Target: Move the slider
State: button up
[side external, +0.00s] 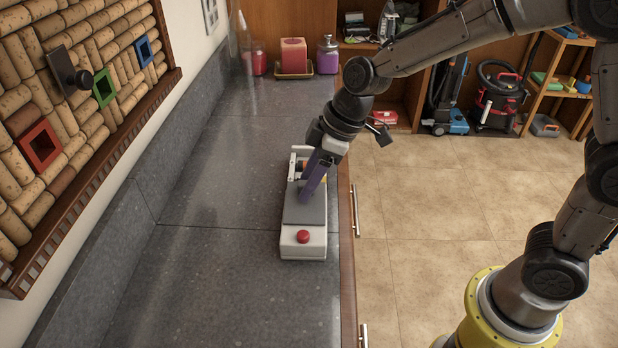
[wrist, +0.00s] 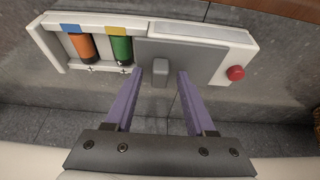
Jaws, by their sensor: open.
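A white box with a grey sliding cover lies on the grey countertop in the side external view, with a red button (side external: 303,236) at its near end. In the wrist view the grey cover (wrist: 200,62) has a small raised grey handle (wrist: 160,72). An orange cylinder (wrist: 83,47) and a green cylinder (wrist: 121,50) show in the uncovered bay at the left. My gripper (wrist: 160,78) is open. Its two purple fingers are on either side of the handle, with a gap visible on both sides. In the side external view my gripper (side external: 309,194) is over the cover and hides the handle.
The countertop (side external: 220,300) around the box is mostly clear. A corkboard wall (side external: 70,110) with coloured square frames is at the left.

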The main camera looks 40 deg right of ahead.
grip_shut()
dwell(0.3)
dwell(1.2)
